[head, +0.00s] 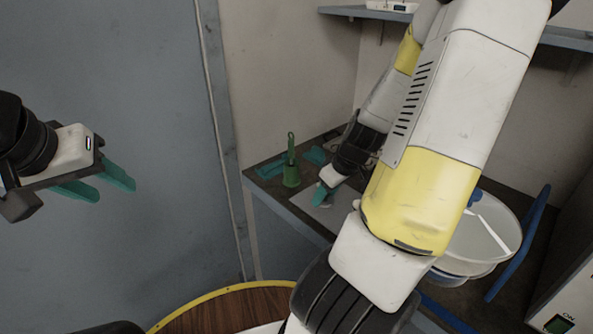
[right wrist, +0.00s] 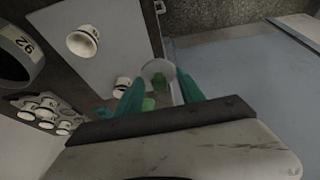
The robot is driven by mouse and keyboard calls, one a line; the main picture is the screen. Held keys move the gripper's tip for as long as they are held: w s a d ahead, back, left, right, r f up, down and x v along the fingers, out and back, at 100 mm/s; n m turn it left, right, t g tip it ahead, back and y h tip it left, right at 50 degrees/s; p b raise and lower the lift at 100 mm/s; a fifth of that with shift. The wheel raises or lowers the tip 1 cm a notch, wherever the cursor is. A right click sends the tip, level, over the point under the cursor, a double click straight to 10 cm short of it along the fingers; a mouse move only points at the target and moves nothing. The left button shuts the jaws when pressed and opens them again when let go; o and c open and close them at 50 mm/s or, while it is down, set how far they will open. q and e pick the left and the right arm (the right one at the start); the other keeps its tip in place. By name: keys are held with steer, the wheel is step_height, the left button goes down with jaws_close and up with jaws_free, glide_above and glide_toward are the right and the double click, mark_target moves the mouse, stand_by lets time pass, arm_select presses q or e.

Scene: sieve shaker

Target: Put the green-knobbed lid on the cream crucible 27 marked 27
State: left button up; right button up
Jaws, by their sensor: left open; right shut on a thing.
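My right gripper (right wrist: 160,80) is shut on the green-knobbed lid. The lid's pale disc (right wrist: 155,67) shows beyond the fingertips in the right wrist view, with green between the fingers. A cream crucible (right wrist: 122,87) is close beside the left finger; another cream crucible (right wrist: 83,41) is on the pale sheet (right wrist: 112,45). I cannot read a 27 on either. In the head view my right gripper (head: 321,194) is low over the bench, its held lid hard to make out. My left gripper (head: 104,183) is open and empty, away from the bench.
Several more crucibles (right wrist: 45,108) cluster at left in the right wrist view, below a dark round object (right wrist: 18,55) with a numbered label. In the head view, a green handled tool (head: 291,165) stands on the bench, and a round clear-topped vessel (head: 485,235) sits right of my arm.

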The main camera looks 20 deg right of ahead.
steer(key=shift+w+d+f, duration=0.8)
steer(key=shift+w+d, duration=0.25)
steer(key=shift+w, duration=1.25)
steer(key=shift+w+d+f, duration=0.85)
steer(key=shift+w+d, duration=0.2)
steer(key=shift+w, duration=1.3)
steer(key=shift+w+d+f, duration=0.8)
steer(key=shift+w+d, duration=0.25)
steer(key=shift+w, duration=1.25)
steer(key=shift+f, duration=0.1)
steer(key=shift+f, duration=0.35)
steer(key=o, duration=1.3)
